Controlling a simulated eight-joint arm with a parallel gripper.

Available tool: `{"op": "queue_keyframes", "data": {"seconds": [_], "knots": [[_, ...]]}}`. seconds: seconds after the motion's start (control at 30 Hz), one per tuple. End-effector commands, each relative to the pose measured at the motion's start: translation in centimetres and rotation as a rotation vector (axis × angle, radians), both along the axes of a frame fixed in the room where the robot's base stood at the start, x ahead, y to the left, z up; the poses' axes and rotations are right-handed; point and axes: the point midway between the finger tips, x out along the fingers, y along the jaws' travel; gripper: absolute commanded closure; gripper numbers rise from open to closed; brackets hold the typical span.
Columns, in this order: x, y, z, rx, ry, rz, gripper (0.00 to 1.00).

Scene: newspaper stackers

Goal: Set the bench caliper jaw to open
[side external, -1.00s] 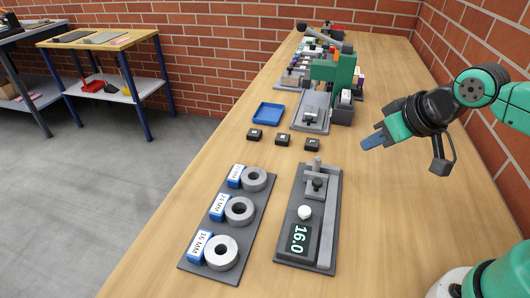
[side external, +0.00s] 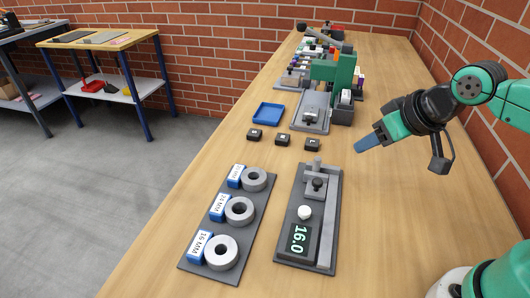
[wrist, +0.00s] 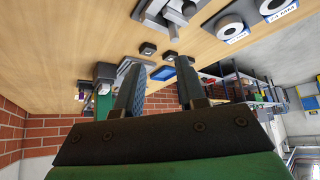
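The bench caliper (side external: 309,214) lies on the wooden bench, a dark base with a light rail, a sliding jaw with a black knob (side external: 317,184), a white round button (side external: 304,213) and a display (side external: 299,240) reading 16.0. My gripper (side external: 367,143) is above the bench, to the right of and beyond the caliper, not touching it. In the wrist view my gripper (wrist: 158,90) has its two fingers apart with nothing between them. Part of the caliper (wrist: 172,12) shows at the top of the wrist view.
A dark board (side external: 228,225) with several grey rings and blue size labels lies left of the caliper. Small black blocks (side external: 283,140), a blue tray (side external: 268,113) and a green press (side external: 337,75) stand farther back. Bench right of the caliper is clear.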

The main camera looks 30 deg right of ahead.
Motion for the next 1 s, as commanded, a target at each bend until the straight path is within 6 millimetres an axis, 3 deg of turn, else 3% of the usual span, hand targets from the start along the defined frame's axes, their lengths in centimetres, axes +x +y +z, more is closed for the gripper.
{"op": "queue_keyframes", "data": {"seconds": [0.03,0.07,0.27,0.6,1.0], "knots": [[0.3,0.2,0.1,0.005,0.018,-0.002,0.49],[0.4,0.3,0.1,0.01,0.036,-0.005,0.4],[2.5,1.7,-0.5,0.054,0.236,-0.056,0.4],[5.4,4.4,-3.9,0.062,0.553,-0.164,0.4],[5.7,4.8,-7.1,0.057,0.607,-0.188,0.4]]}}
